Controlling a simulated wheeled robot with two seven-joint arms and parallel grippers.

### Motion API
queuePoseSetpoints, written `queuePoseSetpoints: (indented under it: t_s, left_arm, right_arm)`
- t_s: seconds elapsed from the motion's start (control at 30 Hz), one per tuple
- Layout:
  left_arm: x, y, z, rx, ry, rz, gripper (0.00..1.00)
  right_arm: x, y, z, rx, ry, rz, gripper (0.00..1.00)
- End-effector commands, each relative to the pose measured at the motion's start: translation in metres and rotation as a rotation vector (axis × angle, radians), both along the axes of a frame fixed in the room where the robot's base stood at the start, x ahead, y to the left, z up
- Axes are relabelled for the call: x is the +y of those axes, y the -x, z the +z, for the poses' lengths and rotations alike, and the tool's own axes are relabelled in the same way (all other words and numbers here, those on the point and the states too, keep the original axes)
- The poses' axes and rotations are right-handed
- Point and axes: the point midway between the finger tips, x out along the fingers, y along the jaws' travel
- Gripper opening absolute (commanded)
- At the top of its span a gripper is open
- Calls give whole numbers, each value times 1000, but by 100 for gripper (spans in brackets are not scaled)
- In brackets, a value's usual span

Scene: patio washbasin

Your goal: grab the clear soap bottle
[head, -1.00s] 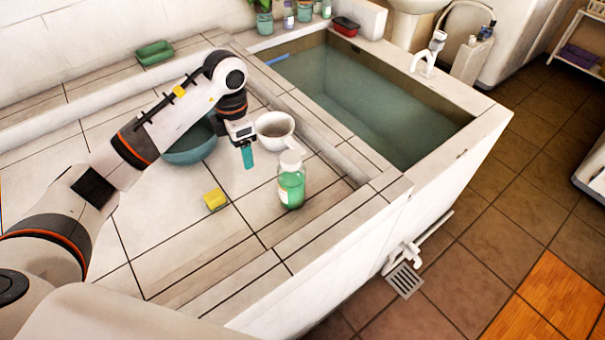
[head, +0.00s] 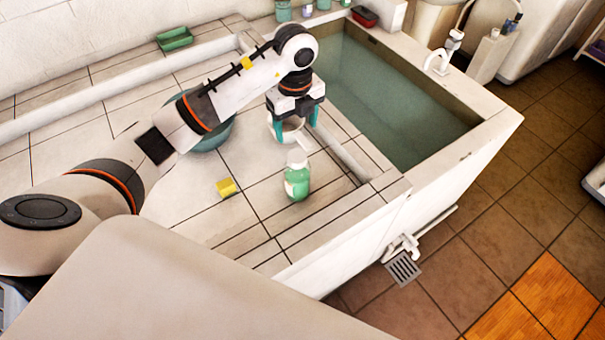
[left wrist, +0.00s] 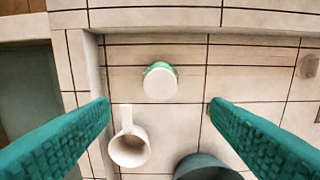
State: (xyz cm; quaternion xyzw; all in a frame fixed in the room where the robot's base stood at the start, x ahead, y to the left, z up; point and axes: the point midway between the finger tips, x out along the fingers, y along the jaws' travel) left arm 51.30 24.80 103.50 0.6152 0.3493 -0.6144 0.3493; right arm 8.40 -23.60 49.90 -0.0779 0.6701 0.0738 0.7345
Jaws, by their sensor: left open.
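The clear soap bottle (head: 297,181) stands upright on the tiled counter, with green liquid, a pale label and a white top. In the left wrist view, the bottle (left wrist: 160,82) shows from above, just beyond the fingertips and roughly midway between them. My left gripper (head: 296,127) is open and empty, its teal fingers pointing down. It is above and behind the bottle, apart from it, over a white handled dipper (head: 291,131). The dipper (left wrist: 128,147) also shows in the left wrist view. My right gripper is not in view.
A yellow sponge (head: 227,187) lies left of the bottle. A teal bowl (head: 214,138) is partly hidden behind my left arm. The water-filled basin (head: 400,110) lies to the right, behind a raised rim. A green soap dish (head: 175,39) and several bottles stand at the back.

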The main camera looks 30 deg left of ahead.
Motion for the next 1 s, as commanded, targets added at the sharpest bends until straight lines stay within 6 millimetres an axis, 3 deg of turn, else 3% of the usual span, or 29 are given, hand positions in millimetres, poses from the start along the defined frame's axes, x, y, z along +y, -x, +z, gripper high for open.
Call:
queuePoseSetpoints:
  t_s: [0.3,0.53,0.73,1.0]
  left_arm:
    - [-1,1,-49,6,1,7,71]
    - [-1,1,-68,3,1,5,71]
    - [-1,2,-94,8,0,6,71]
    - [-1,0,-119,1,-1,4,71]
  right_arm:
    - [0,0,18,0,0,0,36]
    - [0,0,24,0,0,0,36]
    - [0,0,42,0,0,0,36]
    - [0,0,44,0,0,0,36]
